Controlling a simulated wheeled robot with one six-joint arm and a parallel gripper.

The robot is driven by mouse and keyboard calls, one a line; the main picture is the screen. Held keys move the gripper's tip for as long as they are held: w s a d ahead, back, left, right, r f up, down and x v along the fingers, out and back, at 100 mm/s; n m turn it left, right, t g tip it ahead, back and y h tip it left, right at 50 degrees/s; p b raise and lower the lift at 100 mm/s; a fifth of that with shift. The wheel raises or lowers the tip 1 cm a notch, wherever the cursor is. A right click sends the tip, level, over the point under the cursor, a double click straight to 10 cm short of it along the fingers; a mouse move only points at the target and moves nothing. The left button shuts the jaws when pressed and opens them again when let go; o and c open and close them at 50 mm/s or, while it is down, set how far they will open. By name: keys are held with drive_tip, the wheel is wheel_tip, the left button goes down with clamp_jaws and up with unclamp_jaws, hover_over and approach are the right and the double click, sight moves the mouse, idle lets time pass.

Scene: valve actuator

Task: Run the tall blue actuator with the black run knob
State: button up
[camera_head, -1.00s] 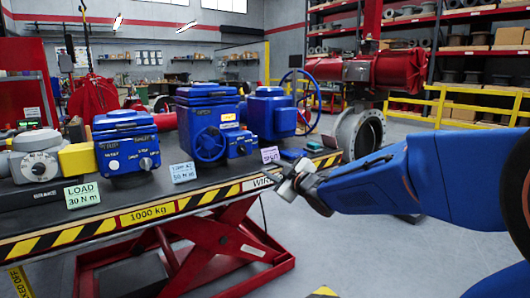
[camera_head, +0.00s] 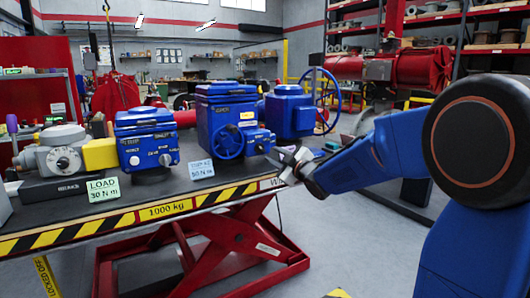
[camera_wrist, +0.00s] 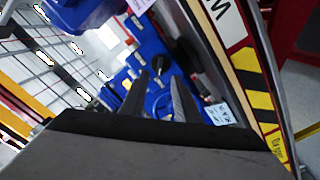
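The tall blue actuator (camera_head: 222,108) stands on the black-topped lift table, with a blue handwheel (camera_head: 230,141) on its front and a small blue box (camera_head: 258,139) to the right of the wheel. A dark round knob (camera_wrist: 160,66) on a blue surface shows in the wrist view, just beyond my fingertips; it looks like the knob on that small box. My gripper (camera_head: 290,160) is in front of the table, right of and below the box. Its two fingers (camera_wrist: 162,82) are apart and empty, with the knob framed between them at some distance.
A lower blue actuator (camera_head: 147,138) with a yellow coupling and grey unit (camera_head: 58,152) stands to the left. Another blue actuator (camera_head: 290,111) with a large wheel (camera_head: 321,100) stands to the right.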

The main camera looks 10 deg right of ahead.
sight(262, 149)
drive_tip(key=x, duration=0.7)
clamp_jaws()
